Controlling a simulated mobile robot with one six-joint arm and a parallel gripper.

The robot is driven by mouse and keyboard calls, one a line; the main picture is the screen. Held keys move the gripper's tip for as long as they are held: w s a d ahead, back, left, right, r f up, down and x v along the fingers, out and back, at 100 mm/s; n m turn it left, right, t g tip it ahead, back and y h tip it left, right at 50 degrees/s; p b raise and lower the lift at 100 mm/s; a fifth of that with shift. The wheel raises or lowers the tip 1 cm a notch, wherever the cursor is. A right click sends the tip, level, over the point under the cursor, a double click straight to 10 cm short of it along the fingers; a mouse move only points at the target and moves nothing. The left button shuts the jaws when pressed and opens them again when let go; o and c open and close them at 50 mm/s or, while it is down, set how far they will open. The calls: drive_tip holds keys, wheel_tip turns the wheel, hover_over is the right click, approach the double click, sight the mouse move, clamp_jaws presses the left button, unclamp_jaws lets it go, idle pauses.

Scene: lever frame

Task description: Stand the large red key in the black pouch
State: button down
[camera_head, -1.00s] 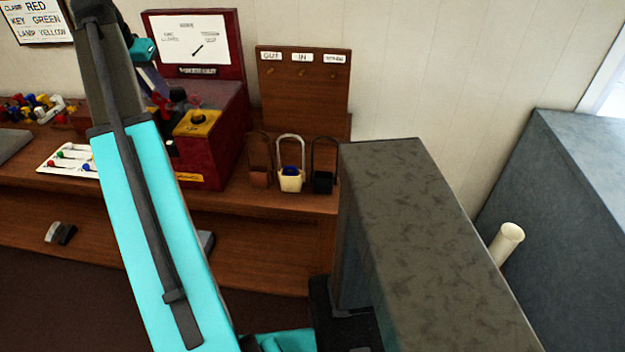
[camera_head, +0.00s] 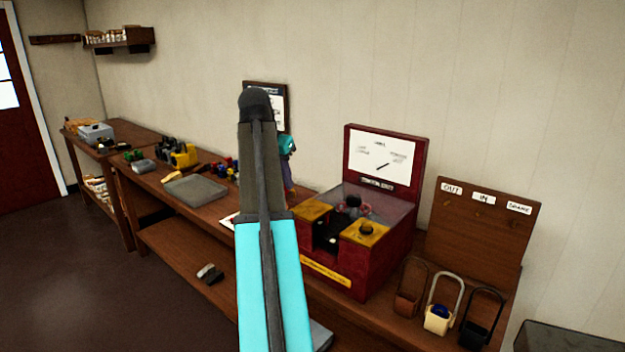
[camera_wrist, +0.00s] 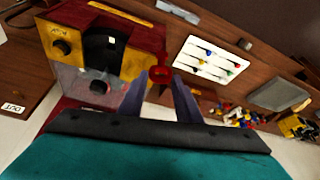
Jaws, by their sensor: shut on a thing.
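My gripper (camera_wrist: 161,84) is shut on a red rounded piece, which I take for the large red key (camera_wrist: 161,73). Only its red end shows between the fingertips, and the rest is hidden. In the head view my gripper (camera_head: 289,174) is partly behind my arm, in the air left of the red box, and the key cannot be made out there. The black pouch (camera_head: 474,334) with its upright loop handle stands at the right end of the bench, well right of my gripper. It is outside the wrist view.
A cream pouch (camera_head: 437,321) with something blue inside and a brown pouch (camera_head: 406,303) stand left of the black one. Behind them rises a labelled board (camera_head: 480,228). The red box (camera_head: 385,255) with raised lid lies between gripper and pouches. A white tray (camera_wrist: 205,62) holds small coloured pieces.

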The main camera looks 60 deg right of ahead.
drive_tip(key=w+a+f+n+t, duration=0.1)
drive_tip(key=w+a+f+n, duration=0.25)
drive_tip(key=w+a, duration=0.85)
drive_tip(key=w+a+f+n+t, duration=0.1)
drive_tip(key=w+a+f+n, duration=0.3)
drive_tip(key=w+a, duration=0.8)
drive_tip(key=w+a+f+n+t+y, duration=0.1)
drive_tip(key=a+f+n, duration=0.2)
drive_tip(key=a, duration=0.8)
drive_tip(key=w+a+f+n+y+b, duration=0.1)
drive_tip(key=a+f+n, duration=0.3)
drive_tip(key=a, duration=0.8)
drive_tip(key=w+a+f+n+t+y, duration=0.1)
drive_tip(key=w+a+f+n+y, duration=0.1)
drive_tip(key=a, duration=1)
drive_tip(key=shift+w+a+f+n+t, duration=0.2)
drive_tip(key=shift+w+f+n+t, duration=0.1)
drive_tip(key=shift+w+f+n, duration=0.5)
drive_tip(key=shift+d, duration=0.15)
